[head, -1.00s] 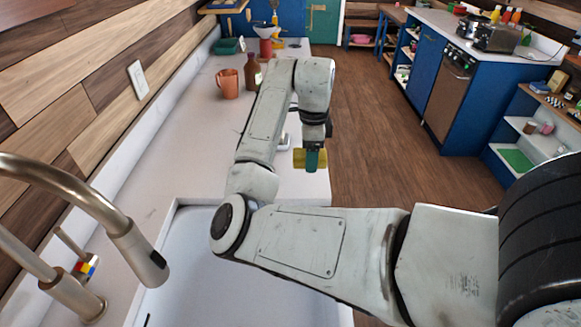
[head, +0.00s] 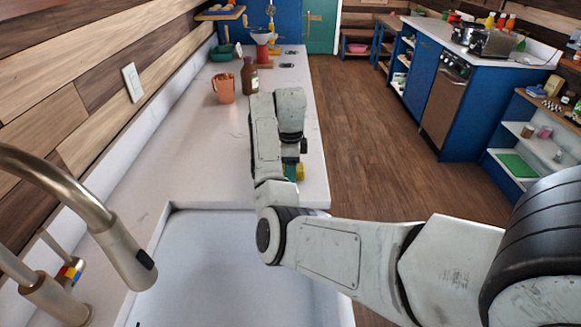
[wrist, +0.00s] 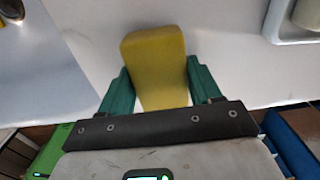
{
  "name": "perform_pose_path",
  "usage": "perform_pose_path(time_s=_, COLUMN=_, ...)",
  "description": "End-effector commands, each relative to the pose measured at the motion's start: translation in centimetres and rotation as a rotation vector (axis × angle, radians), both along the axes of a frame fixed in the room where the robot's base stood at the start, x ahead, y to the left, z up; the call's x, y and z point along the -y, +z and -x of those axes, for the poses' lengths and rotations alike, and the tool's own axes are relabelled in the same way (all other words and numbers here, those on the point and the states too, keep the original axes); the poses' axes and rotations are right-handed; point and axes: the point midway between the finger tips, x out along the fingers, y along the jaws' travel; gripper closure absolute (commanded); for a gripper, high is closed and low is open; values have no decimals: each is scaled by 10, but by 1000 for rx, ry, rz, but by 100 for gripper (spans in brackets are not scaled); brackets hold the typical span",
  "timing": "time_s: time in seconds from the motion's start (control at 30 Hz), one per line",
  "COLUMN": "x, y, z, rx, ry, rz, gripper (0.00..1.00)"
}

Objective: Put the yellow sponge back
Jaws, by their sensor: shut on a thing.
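The yellow sponge (wrist: 154,55) is held between the two green fingers of my gripper (wrist: 159,82) in the wrist view. The fingers press on its two sides, and its far end sticks out beyond them over a pale surface. In the head view, a small part of the sponge (head: 300,171) shows beside a green finger of my gripper (head: 291,171), near the right edge of the white counter (head: 205,150). My arm hides most of the gripper there. I cannot tell whether the sponge touches the counter.
The white sink (head: 225,250) and its tap (head: 115,235) are in front. A white tray (wrist: 295,38) shows at the wrist view's upper right. The wooden floor at right is clear.

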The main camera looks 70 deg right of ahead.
Motion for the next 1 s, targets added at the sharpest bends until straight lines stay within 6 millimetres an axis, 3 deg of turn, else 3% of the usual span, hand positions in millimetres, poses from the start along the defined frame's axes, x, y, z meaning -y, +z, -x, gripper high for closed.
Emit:
perform_pose_path(time_s=0.37, x=0, y=-5, z=0, rx=0, ry=0, rz=1, gripper=65)
perform_pose_path(time_s=0.4, x=0, y=-4, z=0, rx=0, ry=0, rz=1, gripper=34)
perform_pose_path(time_s=0.63, x=0, y=-4, z=0, rx=0, ry=0, rz=1, gripper=12)
perform_pose_path(time_s=1.0, x=1, y=4, z=-1, rx=3, ry=0, rz=2, gripper=11)
